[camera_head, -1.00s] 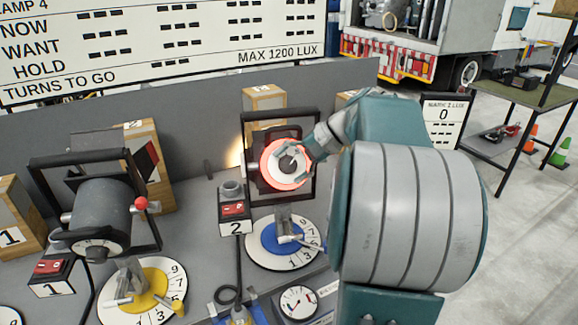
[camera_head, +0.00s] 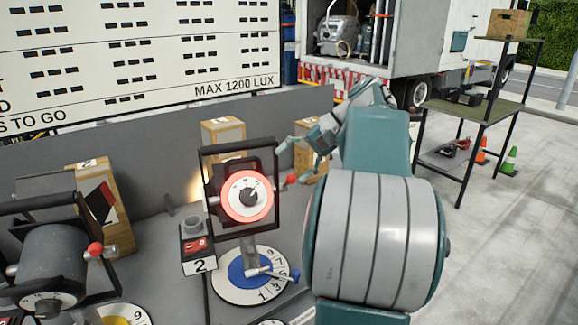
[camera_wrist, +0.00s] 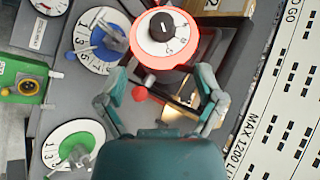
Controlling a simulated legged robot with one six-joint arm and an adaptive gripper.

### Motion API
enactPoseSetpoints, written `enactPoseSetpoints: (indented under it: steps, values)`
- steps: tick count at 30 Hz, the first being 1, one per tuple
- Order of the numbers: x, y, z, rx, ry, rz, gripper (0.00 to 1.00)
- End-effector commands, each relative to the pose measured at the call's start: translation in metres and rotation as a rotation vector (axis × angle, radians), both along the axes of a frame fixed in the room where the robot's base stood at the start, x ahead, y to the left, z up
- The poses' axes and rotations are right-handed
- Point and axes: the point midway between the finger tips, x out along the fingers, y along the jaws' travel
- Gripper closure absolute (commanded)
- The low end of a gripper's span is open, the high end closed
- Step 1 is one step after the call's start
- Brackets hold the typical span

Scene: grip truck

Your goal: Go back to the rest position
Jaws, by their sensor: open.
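My gripper (camera_head: 300,158) is open and empty, above and to the right of lamp 2's dial in the head view. In the wrist view its two spread fingers (camera_wrist: 161,88) have nothing between them but a red knob (camera_wrist: 139,93) and bench behind. The lamp's round white dial (camera_head: 240,183) has a glowing red ring and a black centre knob. It shows at the top of the wrist view (camera_wrist: 181,41), beyond the fingertips and apart from them. My arm is folded, raised over the bench's right side.
A blue numbered dial (camera_head: 236,286) and a box marked 2 (camera_head: 199,265) stand by the lamp. Another lamp (camera_head: 55,262) is at left. Cardboard boxes line the grey back panel (camera_head: 150,140).

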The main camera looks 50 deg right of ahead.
Motion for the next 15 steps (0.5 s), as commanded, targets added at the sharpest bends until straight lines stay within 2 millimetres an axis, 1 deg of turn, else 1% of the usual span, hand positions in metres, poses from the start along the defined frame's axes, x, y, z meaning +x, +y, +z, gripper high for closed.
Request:
enactPoseSetpoints:
  steps: [8,10,11,13,14,15]
  values:
    - [0.001,0.001,0.000,-0.001,0.000,0.001,0.14]
    - [0.004,0.009,-0.001,-0.014,0.006,0.011,0.14]
    - [0.006,0.016,-0.002,-0.025,0.012,0.020,0.14]
    - [0.013,0.039,-0.006,-0.068,0.033,0.052,0.14]
    - [0.016,0.053,-0.009,-0.093,0.043,0.070,0.14]
    - [0.019,0.072,-0.013,-0.133,0.058,0.098,0.14]
